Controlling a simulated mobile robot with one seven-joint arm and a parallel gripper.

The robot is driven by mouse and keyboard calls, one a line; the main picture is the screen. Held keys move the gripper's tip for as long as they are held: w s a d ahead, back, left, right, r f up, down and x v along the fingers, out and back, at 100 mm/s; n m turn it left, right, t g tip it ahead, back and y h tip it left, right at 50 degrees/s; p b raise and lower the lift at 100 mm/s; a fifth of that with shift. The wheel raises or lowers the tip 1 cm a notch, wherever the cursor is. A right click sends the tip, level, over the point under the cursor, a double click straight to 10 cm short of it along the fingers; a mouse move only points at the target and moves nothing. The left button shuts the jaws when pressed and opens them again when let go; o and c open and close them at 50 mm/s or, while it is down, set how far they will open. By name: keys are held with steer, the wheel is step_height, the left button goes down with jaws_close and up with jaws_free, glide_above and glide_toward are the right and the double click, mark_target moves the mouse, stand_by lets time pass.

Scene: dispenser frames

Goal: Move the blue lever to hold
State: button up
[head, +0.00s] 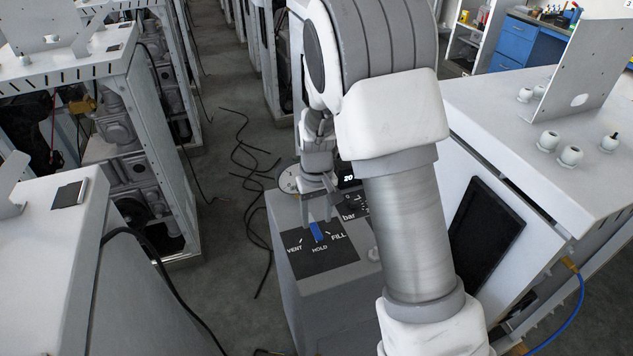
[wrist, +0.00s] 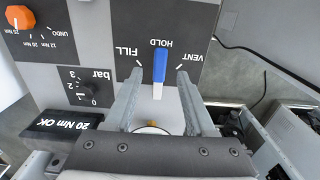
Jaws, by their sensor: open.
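The blue lever (head: 317,231) is on a black panel (head: 340,254) marked VENT, HOLD and FILL, on top of a grey cabinet. In the wrist view the blue lever (wrist: 160,65) has its blue end at the HOLD label, between the VENT and FILL ticks. Its other end is white. My gripper (head: 316,208) is over the panel, just behind the lever in the head view. In the wrist view my gripper (wrist: 160,77) is open, one finger on each side of the lever, with gaps visible. Whether the fingertips touch the panel is unclear.
A bar dial (wrist: 82,86), a display reading "20 Nm OK" (wrist: 62,124) and an orange knob (wrist: 20,17) are beside the panel. White cabinets stand at the left (head: 40,250) and right (head: 520,120). Black cables (head: 245,160) lie on the aisle floor.

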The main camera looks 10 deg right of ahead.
mark_target(317, 231)
step_height(317, 231, up, 14)
stand_by(0.3)
steer(key=shift+f, duration=0.1)
steer(key=s+d+r+m+t, duration=0.1)
steer(key=s+d+r+t, duration=0.25)
steer(key=s+r, duration=0.75)
steer(key=s+d+m+t, duration=0.1)
steer(key=s+d+t, duration=0.1)
steer(key=s, duration=1)
